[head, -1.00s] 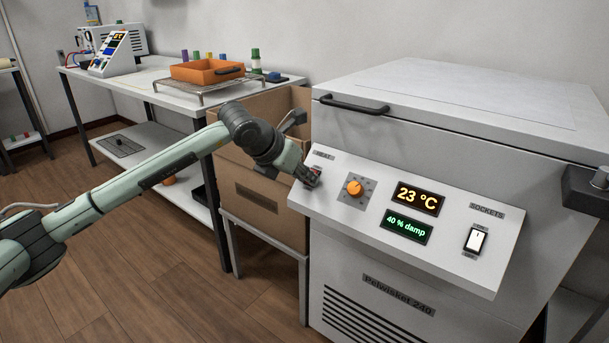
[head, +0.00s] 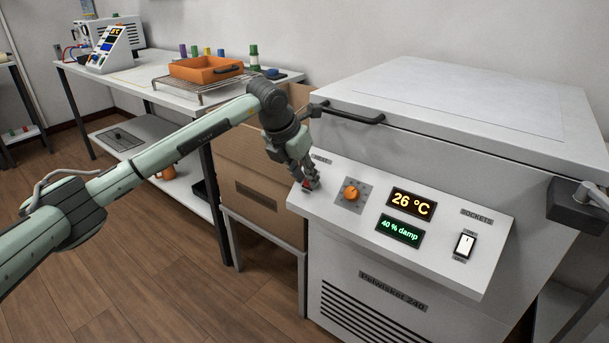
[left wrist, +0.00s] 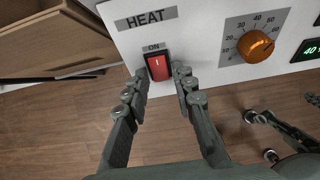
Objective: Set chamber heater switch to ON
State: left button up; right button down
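The chamber heater switch (left wrist: 158,66) is a red rocker marked "I", set below an ON label and the HEAT plate (left wrist: 146,18) in the left wrist view. Its red face looks bright. In the head view it is mostly hidden behind my left gripper (head: 306,185). In the left wrist view the fingers of my left gripper (left wrist: 164,90) are apart, one on each side of the switch's lower part, with nothing held between them. I cannot tell whether they touch the panel.
The sloped panel (head: 330,208) also carries an orange knob (head: 351,194), a temperature display (head: 411,204) reading 26 °C, a damp display (head: 400,231) reading 40 % and a SOCKETS switch (head: 465,245). A cardboard box (head: 245,160) stands left of the chamber (head: 450,150).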

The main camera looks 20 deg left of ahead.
pick_arm(q)
jog(key=shift+o, duration=0.9)
jog(key=shift+s+r, duration=0.1)
jog(key=shift+r, duration=0.05)
jog(key=v, duration=1.1)
jog(key=shift+s+r, duration=0.15)
jog(key=shift+r, duration=0.15)
dwell(0.5)
